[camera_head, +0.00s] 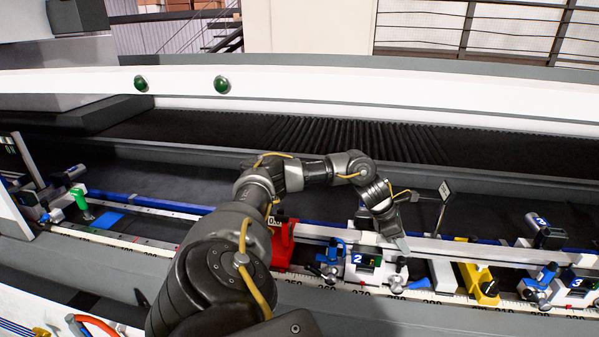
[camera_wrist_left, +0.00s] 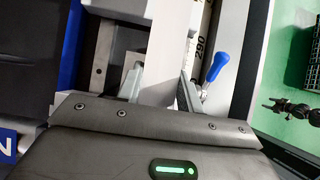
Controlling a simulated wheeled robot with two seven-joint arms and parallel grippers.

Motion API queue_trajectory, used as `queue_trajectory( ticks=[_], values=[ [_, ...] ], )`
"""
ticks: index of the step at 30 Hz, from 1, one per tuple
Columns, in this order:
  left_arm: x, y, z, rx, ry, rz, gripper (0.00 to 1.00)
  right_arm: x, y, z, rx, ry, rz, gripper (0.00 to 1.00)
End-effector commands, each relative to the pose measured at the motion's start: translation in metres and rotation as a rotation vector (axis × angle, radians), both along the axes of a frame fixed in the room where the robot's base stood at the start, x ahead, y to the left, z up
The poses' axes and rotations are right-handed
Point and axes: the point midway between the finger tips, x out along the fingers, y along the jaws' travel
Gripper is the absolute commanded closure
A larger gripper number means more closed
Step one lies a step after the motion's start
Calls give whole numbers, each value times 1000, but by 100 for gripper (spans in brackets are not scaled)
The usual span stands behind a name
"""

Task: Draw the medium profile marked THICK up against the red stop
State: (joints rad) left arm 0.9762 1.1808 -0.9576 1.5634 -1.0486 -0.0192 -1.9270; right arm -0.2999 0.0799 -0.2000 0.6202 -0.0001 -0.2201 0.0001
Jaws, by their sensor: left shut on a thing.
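My left gripper (camera_head: 401,242) reaches down over the machine bed, just right of the clamp unit marked 2 (camera_head: 357,259). In the left wrist view its two fingers (camera_wrist_left: 160,86) are on either side of a pale grey flat piece, the profile (camera_wrist_left: 164,55), and are shut on it. No THICK marking can be read. The red stop (camera_head: 283,244) stands on the rail to the left of the gripper, partly behind my left arm. My right gripper is not in view.
A yellow block (camera_head: 480,284) and a clamp unit marked 3 (camera_head: 576,284) stand to the right. A blue-handled lever (camera_wrist_left: 217,66) is close beside the right finger. A printed scale (camera_head: 130,238) runs along the front. A small sign on a post (camera_head: 445,190) rises behind the gripper.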

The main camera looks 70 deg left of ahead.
Motion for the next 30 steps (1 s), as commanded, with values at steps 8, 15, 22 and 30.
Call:
queue_trajectory(
  ticks=[8, 15, 22, 30],
  values=[
    [-6, 5, -1, 2, 3, 2, 93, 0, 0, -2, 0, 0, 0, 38],
    [-10, 7, -1, 2, 3, 1, 93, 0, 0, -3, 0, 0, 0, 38],
    [-11, 8, -1, 2, 3, 1, 93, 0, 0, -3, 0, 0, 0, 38],
    [-11, 8, -1, 1, 3, 1, 38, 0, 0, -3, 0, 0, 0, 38]
  ],
)
